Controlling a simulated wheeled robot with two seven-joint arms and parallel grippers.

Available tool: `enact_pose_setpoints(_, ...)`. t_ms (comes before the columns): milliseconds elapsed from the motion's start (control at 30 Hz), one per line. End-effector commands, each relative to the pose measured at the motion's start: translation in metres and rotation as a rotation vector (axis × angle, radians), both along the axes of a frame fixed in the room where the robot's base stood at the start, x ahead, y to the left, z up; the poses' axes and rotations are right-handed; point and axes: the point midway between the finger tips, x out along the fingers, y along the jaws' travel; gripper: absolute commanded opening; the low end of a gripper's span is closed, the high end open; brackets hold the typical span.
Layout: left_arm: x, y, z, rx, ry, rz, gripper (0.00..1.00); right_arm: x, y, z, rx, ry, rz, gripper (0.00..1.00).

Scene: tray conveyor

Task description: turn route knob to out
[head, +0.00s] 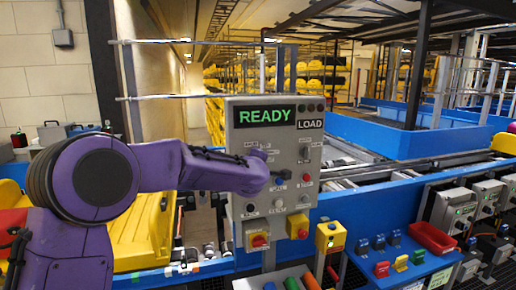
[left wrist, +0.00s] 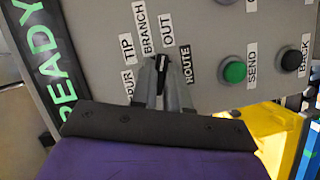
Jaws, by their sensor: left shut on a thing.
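In the left wrist view, a dark route knob (left wrist: 162,64) with a pale line sits on the grey control panel (left wrist: 215,22). My left gripper (left wrist: 163,72) is shut on the knob, a finger on each side. The knob's upper end in that picture lies just below the OUT label (left wrist: 168,30), beside the BRANCH label (left wrist: 139,27). The ROUTE label (left wrist: 187,65) is right of the knob. In the head view my left arm reaches from the left to the panel (head: 242,142), and my left gripper (head: 268,165) hides the knob. My right gripper is not in view.
The panel's screen reads READY (head: 264,116), with a LOAD label (head: 311,124) beside it. Green SEND (left wrist: 233,72) and black BACK (left wrist: 290,61) buttons are near the knob. A blue conveyor frame (head: 430,141) stands behind.

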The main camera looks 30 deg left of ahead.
Motion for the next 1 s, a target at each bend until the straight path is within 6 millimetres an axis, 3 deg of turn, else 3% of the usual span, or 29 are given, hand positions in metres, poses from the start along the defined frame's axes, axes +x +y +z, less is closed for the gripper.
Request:
enact_pose_setpoints(233, 0.0002, 0.0, 0.002, 0.078, 0.088, 0.001, 0.0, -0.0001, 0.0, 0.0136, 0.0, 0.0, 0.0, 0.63)
enact_pose_setpoints(900, 0.0003, 0.0001, -0.0001, 0.113, 0.133, 0.001, 0.0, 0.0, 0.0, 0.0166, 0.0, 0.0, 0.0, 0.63)
enact_pose_setpoints(933, 0.0003, 0.0001, -0.0001, 0.113, 0.133, 0.001, 0.21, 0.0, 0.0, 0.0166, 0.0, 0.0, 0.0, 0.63)
enact_pose_setpoints(1000, 0.0003, 0.0001, -0.0001, 0.114, 0.132, 0.001, 0.4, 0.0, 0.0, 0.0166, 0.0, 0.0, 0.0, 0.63)
